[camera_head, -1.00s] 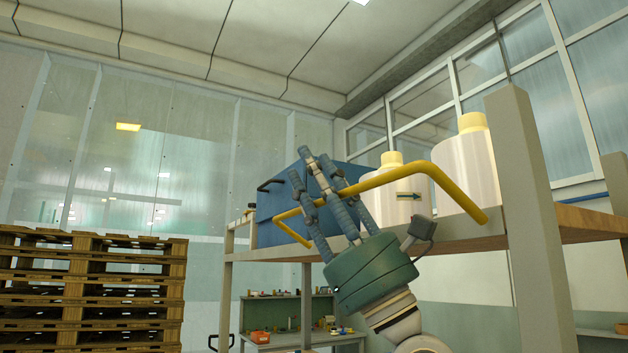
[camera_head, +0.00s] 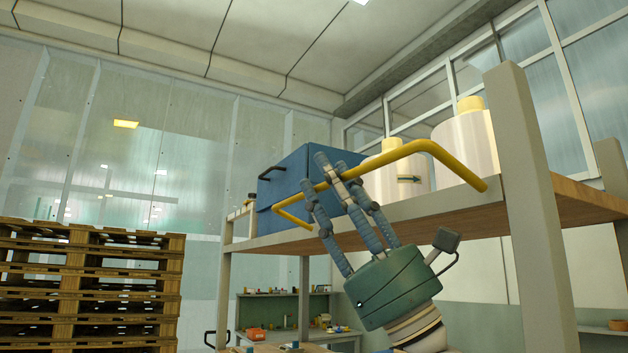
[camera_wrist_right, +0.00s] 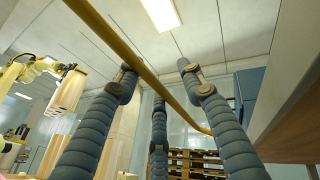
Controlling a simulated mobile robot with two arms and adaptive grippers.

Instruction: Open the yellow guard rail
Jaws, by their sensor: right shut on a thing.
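The yellow guard rail (camera_head: 385,160) is a bent tube in front of the shelf edge. Its right end lies by the grey shelf post, and its left end bends down and back in front of the blue box. My right gripper (camera_head: 330,180) reaches up from below, its three segmented fingers closed around the rail's left-middle part. In the right wrist view the rail (camera_wrist_right: 135,58) runs diagonally between the fingers (camera_wrist_right: 160,85), from upper left to lower right. Finger contact is partly hidden. My left gripper is not in view.
The shelf (camera_head: 400,215) carries a blue box (camera_head: 290,180) and two white containers (camera_head: 465,140) with yellow caps, behind the rail. A grey post (camera_head: 535,200) stands right. Stacked wooden pallets (camera_head: 85,290) stand left. A yellow robot arm (camera_wrist_right: 40,68) shows in the wrist view.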

